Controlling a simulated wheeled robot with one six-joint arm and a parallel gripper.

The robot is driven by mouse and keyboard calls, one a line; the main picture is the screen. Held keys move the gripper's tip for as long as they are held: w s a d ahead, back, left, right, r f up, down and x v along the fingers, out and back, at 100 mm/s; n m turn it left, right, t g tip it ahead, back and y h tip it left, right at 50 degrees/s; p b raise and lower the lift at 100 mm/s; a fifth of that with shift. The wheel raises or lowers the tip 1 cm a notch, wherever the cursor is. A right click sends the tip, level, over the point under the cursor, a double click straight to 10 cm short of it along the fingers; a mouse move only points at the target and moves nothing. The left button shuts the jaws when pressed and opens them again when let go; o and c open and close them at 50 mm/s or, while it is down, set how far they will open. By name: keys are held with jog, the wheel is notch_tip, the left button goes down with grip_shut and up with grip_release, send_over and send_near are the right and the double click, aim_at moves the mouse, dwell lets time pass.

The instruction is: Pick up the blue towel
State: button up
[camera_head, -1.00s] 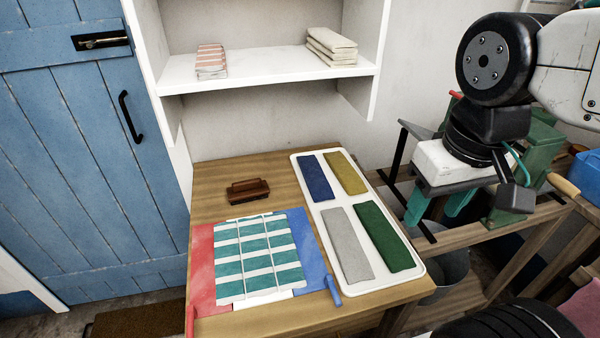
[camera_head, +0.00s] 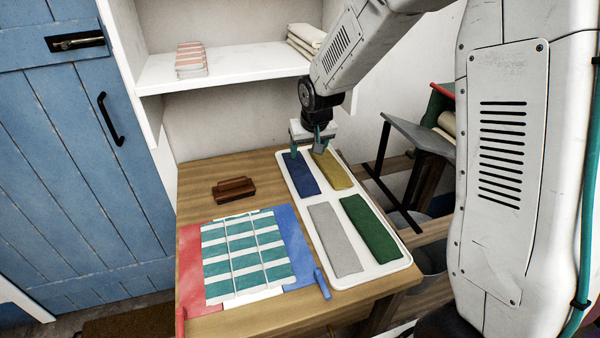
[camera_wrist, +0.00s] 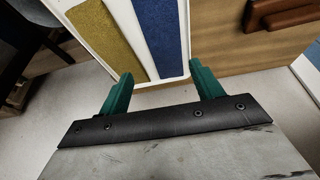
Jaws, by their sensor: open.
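The blue towel (camera_head: 300,175) lies folded flat in the back left part of a white tray (camera_head: 352,277) on the wooden table. It also shows in the wrist view (camera_wrist: 160,38), cut off by the top edge. My gripper (camera_head: 306,150) is above the tray's back edge, close to the blue and yellow towels. In the wrist view its two green fingers (camera_wrist: 160,88) are spread apart with nothing between them. The near end of the blue towel shows just beyond the fingers.
A yellow towel (camera_head: 332,170) lies right of the blue one; grey (camera_head: 334,239) and green (camera_head: 369,228) towels lie in front. A brown brush (camera_head: 233,189) and a striped cloth on a folding board (camera_head: 190,262) are left. A white shelf (camera_head: 230,68) overhangs behind.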

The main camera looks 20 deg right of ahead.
aim_at(300, 169)
jog(key=x, duration=0.7)
jog(key=w+x, duration=0.1)
jog(key=x, duration=0.3)
jog(key=shift+w+a, duration=0.1)
jog(key=shift+a, duration=0.3)
jog(key=c, duration=0.8)
